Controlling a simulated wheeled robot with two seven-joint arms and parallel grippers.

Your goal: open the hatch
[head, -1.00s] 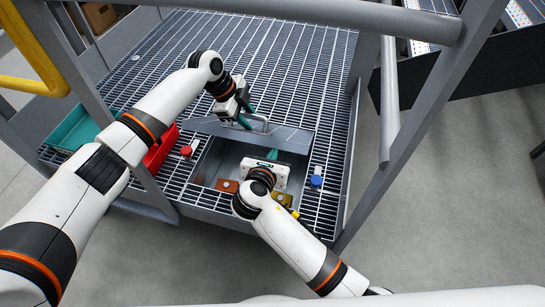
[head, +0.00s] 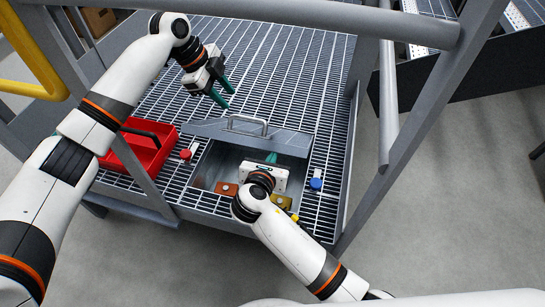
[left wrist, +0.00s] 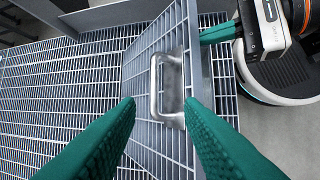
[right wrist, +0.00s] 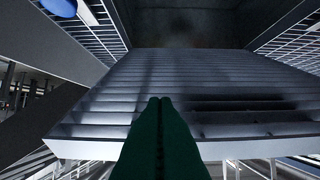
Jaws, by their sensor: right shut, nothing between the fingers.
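The grey grated hatch (head: 287,140) stands tilted up at the far side of a square opening (head: 212,165) in the catwalk. Its bar handle (head: 248,123) is at its top, and also shows in the left wrist view (left wrist: 155,90). My left gripper (head: 225,98) is open and empty, apart from the handle, above and left of it. In the left wrist view its fingers (left wrist: 163,105) spread either side of the handle. My right gripper (head: 272,157) is shut and empty over the opening, fingers toward the hatch's underside. The right wrist view shows these fingers (right wrist: 160,100) against the slats; contact is unclear.
A red tray (head: 165,150) with a black handle lies left of the opening. A red-topped item (head: 186,154) and a blue-topped item (head: 316,183) flank the opening. Orange (head: 227,188) and yellow (head: 283,202) pieces sit near its front. Grey railings (head: 430,110) cross the right side.

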